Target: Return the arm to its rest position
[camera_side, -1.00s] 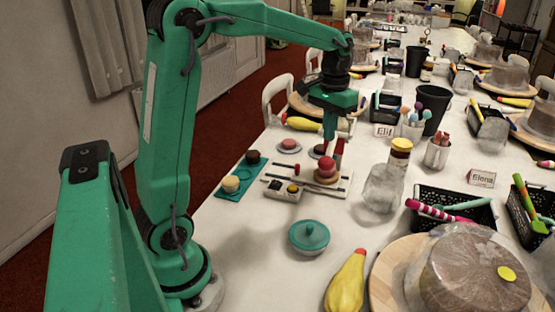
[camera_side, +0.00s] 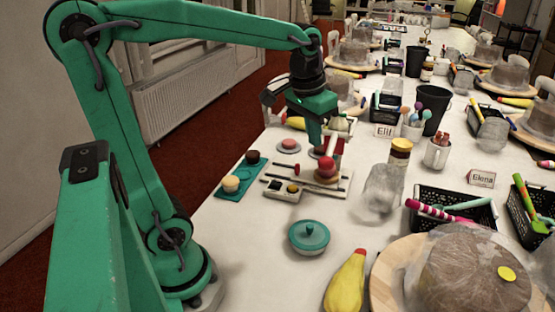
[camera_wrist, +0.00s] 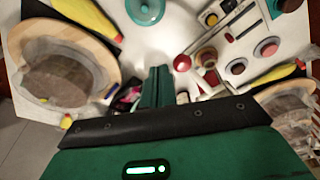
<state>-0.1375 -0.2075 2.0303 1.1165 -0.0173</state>
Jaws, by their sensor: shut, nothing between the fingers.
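My gripper (camera_side: 318,145) is shut and empty. It hangs fingers down over the white table (camera_side: 245,265), above or just behind the small board (camera_side: 330,190) with round red pieces (camera_side: 327,168). I cannot tell whether its tips clear the red pieces. The wrist view shows its closed green fingers (camera_wrist: 157,85) side by side, with nothing between them. My arm is bent at a raised elbow, with the forearm reaching across to the right.
A clear glass (camera_side: 381,188) and a yellow-lidded jar (camera_side: 399,160) stand right of the gripper. Free table lies at front left.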

